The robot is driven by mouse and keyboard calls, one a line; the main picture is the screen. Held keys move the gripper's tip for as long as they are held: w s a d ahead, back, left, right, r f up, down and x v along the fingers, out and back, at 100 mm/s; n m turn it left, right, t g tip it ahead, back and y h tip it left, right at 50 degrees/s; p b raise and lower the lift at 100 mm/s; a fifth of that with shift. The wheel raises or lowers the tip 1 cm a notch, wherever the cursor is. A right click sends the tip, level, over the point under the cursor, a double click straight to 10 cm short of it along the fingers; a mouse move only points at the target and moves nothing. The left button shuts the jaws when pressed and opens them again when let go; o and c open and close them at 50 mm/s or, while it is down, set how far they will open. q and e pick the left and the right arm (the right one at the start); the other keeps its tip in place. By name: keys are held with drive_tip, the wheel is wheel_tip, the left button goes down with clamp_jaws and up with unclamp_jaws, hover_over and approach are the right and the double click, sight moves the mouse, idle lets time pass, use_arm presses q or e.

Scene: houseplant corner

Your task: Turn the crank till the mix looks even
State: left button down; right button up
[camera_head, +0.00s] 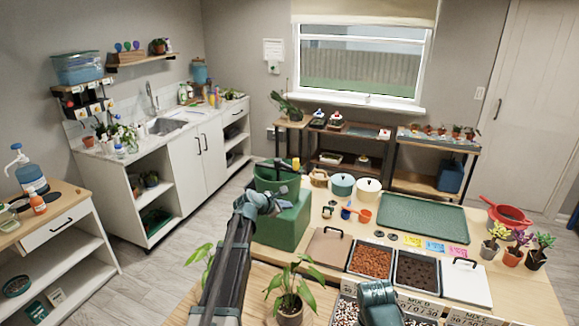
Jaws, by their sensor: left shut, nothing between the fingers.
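The mixer is a green drum (268,178) on a green block-shaped base (290,228), at the left end of the table. A dark crank with a yellow knob (296,164) shows at the drum's top. My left gripper (272,199) is shut and empty, in front of the drum and below the knob. It overlaps the drum and base in this view; I cannot tell whether it touches them. The mix inside the drum cannot be made out. My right gripper (378,302) is low over the front bins; its fingers cannot be made out.
Bins of brown clay pebbles (371,262) and dark soil (416,272) sit right of the mixer. Behind are a green tray (422,217), two lidded pots and a red pan (508,217). A leafy potted plant (291,300) stands close in front of the mixer.

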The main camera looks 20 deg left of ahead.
sight(298, 164)
use_arm(q)
drive_tip(key=s+a+r+n+t+h, duration=0.1)
drive_tip(key=a+r+n+t, duration=0.2)
drive_tip(key=r+n, duration=0.15)
drive_tip(key=s+a+r+n+t, duration=0.2)
drive_tip(key=a+r+n, duration=0.1)
drive_tip(key=r, duration=0.3)
drive_tip(key=x, duration=1.4)
drive_tip(key=shift+w+a+r+b, duration=0.1)
drive_tip(key=shift+w+b, duration=0.1)
drive_tip(key=shift+b, duration=0.1)
use_arm(e)
drive_tip(key=shift+f, duration=0.2)
use_arm(q)
drive_tip(key=shift+w+d+n+y, duration=0.5)
drive_tip(key=shift+d+y, duration=0.15)
drive_tip(key=shift+y, duration=0.15)
drive_tip(key=shift+w+d+n+t+y, duration=0.45)
drive_tip(key=shift+w+n+y, duration=0.35)
drive_tip(key=shift+y, duration=0.4)
drive_tip(key=w+d, duration=0.1)
drive_tip(key=w, duration=0.6)
drive_tip(key=shift+w+d, duration=0.4)
use_arm(e)
drive_tip(key=shift+w, duration=0.7)
